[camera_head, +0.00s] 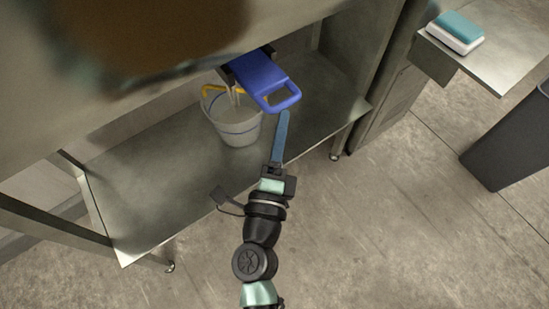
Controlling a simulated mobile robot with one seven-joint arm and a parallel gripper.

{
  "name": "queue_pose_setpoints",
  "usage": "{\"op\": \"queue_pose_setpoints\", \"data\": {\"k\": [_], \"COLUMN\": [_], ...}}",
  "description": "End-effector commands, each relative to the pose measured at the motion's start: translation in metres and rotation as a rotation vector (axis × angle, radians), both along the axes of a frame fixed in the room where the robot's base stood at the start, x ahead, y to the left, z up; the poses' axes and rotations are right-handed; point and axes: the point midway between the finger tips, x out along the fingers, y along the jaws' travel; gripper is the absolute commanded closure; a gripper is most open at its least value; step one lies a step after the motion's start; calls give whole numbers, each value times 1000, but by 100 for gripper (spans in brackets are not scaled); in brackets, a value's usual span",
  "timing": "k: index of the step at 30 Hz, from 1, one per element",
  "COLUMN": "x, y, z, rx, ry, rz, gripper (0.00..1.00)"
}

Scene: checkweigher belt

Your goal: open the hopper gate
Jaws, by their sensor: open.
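The hopper gate is a blue flat plate (257,72) with a looped handle (285,99) at its front end. It sticks out from under the large metal body above the lower shelf. My gripper (284,115) has long blue fingers, seen nearly edge-on, pointing up the picture at the handle. Its tips are just below the handle's front bar in the picture; I cannot tell whether they touch it. The gripper is open and nothing shows in it. The gate's rear end is hidden under the body.
A pale bucket (238,129) with a yellow handle stands on the metal lower shelf (150,185), below the gate. A teal-and-white block (457,32) lies on a side table (505,55) at the upper right. A dark bin (510,145) stands at right. The floor between is clear.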

Motion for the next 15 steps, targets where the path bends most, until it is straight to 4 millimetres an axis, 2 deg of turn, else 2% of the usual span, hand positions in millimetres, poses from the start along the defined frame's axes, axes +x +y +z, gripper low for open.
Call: {"op": "queue_pose_setpoints", "data": {"k": [1, 6, 10, 15], "x": [-11, -40, -55, -65], "y": [2, 7, 10, 11], "z": [-5, -8, -9, -9], "rx": [0, 0, 1, 1], "ry": [3, 3, 2, 1], "rz": [1, 2, 1, 1], "gripper": [50, 50, 50, 50]}}
